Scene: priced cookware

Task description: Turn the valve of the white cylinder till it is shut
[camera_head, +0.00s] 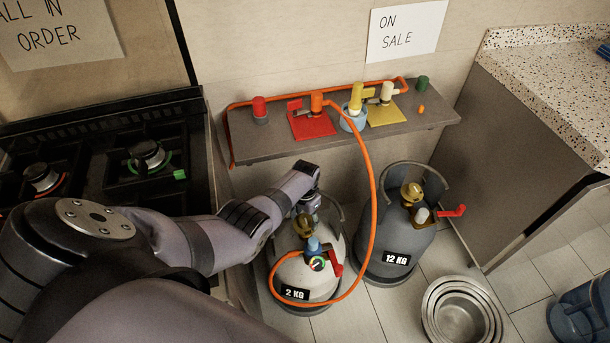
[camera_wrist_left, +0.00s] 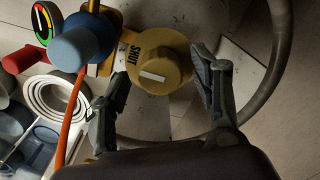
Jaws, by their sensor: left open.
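The white cylinder (camera_head: 322,278), labelled 2 KG, stands on the floor below the shelf. Its gold valve knob (camera_head: 304,228) is on top; in the left wrist view the knob (camera_wrist_left: 160,62) has a white line and SHUT lettering beside it. My left gripper (camera_head: 309,203) is above and behind the knob in the head view. In the left wrist view my left gripper (camera_wrist_left: 155,90) is open, with one finger to each side of the knob's lower edge; contact cannot be told. A blue fitting (camera_head: 313,244) and a gauge (camera_head: 318,264) sit beside the valve. My right gripper is not in view.
A grey 12 KG cylinder (camera_head: 400,240) stands close on the right. An orange hose (camera_head: 372,190) loops from the shelf (camera_head: 430,122) to the white cylinder. A stove (camera_head: 130,160) is at the left. Nested metal pots (camera_head: 460,312) are on the floor at the right.

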